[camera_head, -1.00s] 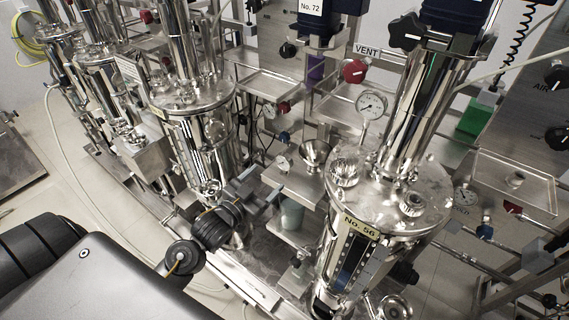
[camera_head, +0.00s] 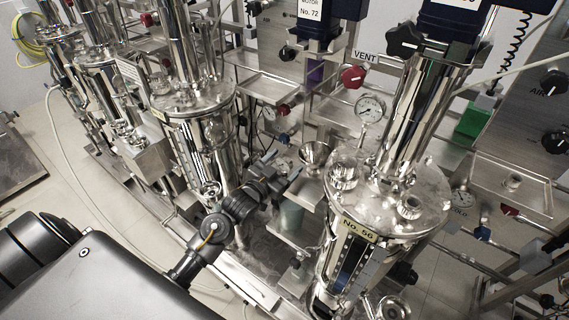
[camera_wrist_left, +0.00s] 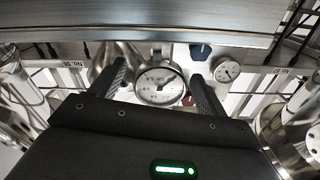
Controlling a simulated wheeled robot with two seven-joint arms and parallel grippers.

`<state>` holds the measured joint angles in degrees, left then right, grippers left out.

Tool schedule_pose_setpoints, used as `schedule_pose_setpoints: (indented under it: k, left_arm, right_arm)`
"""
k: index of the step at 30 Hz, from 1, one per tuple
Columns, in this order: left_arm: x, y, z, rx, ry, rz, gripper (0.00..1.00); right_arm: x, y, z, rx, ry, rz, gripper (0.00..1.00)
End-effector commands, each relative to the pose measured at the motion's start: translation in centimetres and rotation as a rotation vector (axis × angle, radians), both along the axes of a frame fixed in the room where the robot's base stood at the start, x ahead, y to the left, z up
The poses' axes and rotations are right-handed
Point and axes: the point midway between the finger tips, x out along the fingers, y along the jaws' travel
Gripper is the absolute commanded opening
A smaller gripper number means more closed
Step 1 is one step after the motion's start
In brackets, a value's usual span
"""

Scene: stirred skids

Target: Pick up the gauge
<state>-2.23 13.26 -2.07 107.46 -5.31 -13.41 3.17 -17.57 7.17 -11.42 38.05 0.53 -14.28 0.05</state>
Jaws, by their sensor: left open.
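The gauge (camera_wrist_left: 160,86) is a round white dial with a metal rim. In the left wrist view it shows between the two dark fingers of my left gripper (camera_wrist_left: 160,82), which is open with a gap on each side of the dial. In the head view the gripper (camera_head: 284,168) is at the middle, between two steel vessels, and the small pale dial (camera_head: 283,163) shows partly behind its fingers. I cannot tell how far the fingertips are from the gauge in depth. My right gripper is not in view.
A second steel vessel (camera_head: 195,130) stands to the left. In the wrist view another dial (camera_wrist_left: 228,71) sits to the right.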

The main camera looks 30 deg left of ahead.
Motion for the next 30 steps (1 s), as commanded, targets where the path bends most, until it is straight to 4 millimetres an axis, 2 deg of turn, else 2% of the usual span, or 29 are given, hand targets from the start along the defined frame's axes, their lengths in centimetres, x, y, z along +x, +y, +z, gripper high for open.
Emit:
schedule_pose_setpoints:
  k: [4, 16, 26, 30]
  left_arm:
    - [0.0, 0.0, 0.0, 0.000, 0.000, 0.000, 0.75]
    - [0.0, 0.0, 0.0, 0.000, 0.000, 0.000, 0.24]
    - [-0.2, 0.0, 0.2, 0.000, -0.001, 0.000, 0.24]
    - [-0.9, 0.1, 1.0, 0.000, -0.003, -0.001, 0.24]
  right_arm:
    - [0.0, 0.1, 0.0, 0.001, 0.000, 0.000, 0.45]
    - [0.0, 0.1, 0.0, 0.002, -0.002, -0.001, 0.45]
    - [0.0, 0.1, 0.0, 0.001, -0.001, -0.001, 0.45]
    - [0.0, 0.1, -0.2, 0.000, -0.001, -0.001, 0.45]
